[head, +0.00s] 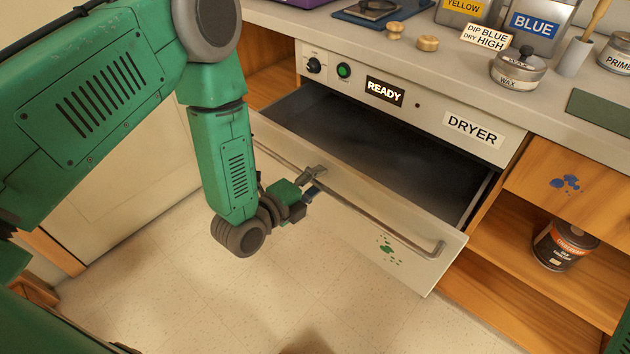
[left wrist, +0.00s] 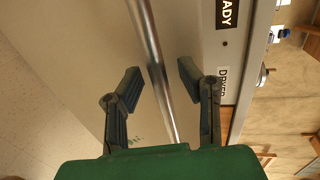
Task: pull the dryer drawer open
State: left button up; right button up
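The dryer drawer (head: 345,205) stands well out from the cabinet below the panel marked DRYER (head: 473,130). Its dark inside shows no contents. A long metal bar handle (head: 385,222) runs along its pale front. My left gripper (head: 312,180) is at the bar, left of its middle. In the left wrist view the handle (left wrist: 152,70) passes between the fingers of my left gripper (left wrist: 160,76). The fingers are spread, with a gap on each side of the bar. My right gripper is out of view.
The worktop (head: 410,60) above holds a wax tin (head: 517,68), a blue-labelled can (head: 533,25) and small wooden knobs. An open shelf at right holds a dark can (head: 565,245). The floor (head: 250,300) before the drawer is clear.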

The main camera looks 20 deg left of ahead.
pick_arm(q)
jog(key=v, duration=1.2)
jog(key=shift+f, duration=0.15)
jog(key=s+a+f+n+g+y+p, duration=0.2)
jog(key=s+a+f+n+g+y, duration=0.1)
jog(key=s+f+n+g, duration=0.55)
jog(key=s+a+f+n+g+y, duration=0.2)
jog(key=s+n+g, duration=0.3)
jog(key=s+n, duration=0.6)
jog(key=shift+a+f+n+g, duration=0.35)
jog(key=shift+n, duration=0.6)
